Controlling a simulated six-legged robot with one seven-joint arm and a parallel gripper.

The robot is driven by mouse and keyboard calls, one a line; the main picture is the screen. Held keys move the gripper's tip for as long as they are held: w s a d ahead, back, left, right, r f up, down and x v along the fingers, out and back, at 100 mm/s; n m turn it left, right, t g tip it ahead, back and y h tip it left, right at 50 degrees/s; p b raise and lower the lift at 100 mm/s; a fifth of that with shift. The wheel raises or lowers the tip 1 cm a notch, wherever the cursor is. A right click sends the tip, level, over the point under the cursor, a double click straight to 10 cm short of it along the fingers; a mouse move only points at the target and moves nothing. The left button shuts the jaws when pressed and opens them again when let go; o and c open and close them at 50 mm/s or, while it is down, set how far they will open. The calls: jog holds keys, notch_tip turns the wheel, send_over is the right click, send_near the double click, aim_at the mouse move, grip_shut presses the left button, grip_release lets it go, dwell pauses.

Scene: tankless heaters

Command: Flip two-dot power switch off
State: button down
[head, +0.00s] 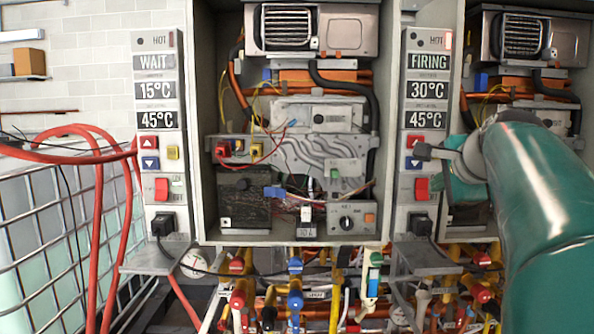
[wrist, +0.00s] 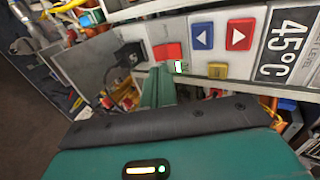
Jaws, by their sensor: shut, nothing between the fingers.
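The right panel (head: 410,205) carries a red rocker power switch (head: 421,188) below its red and blue arrow buttons. In the wrist view the switch (wrist: 167,51) has a small lit green-and-white indicator beside it. The dot marks by the panels' HOT labels are too small to count surely. The left panel has a similar red switch (head: 162,188). My teal gripper (wrist: 159,73) is shut and empty, with its tips close to the right panel's switch. Contact cannot be told. In the head view my gripper is partly hidden beside that panel.
A black plug (head: 420,223) sits below the right switch, and it also shows in the wrist view (wrist: 130,55). A yellow button (wrist: 217,70) is close by. Open heater cabinets with wires flank the panel. Pipes and colored valves (head: 295,300) run below.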

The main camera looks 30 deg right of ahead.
aim_at(419, 193)
jog(key=x, duration=0.6)
jog(key=shift+w+d+f, duration=0.2)
jog(key=shift+w, duration=0.1)
jog(key=shift+w+f+t, duration=0.2)
jog(key=shift+t, duration=0.1)
jog(key=shift+w+f+t+h, duration=0.1)
jog(key=shift+t+h, duration=0.2)
jog(key=shift+d, duration=0.1)
dwell(0.3)
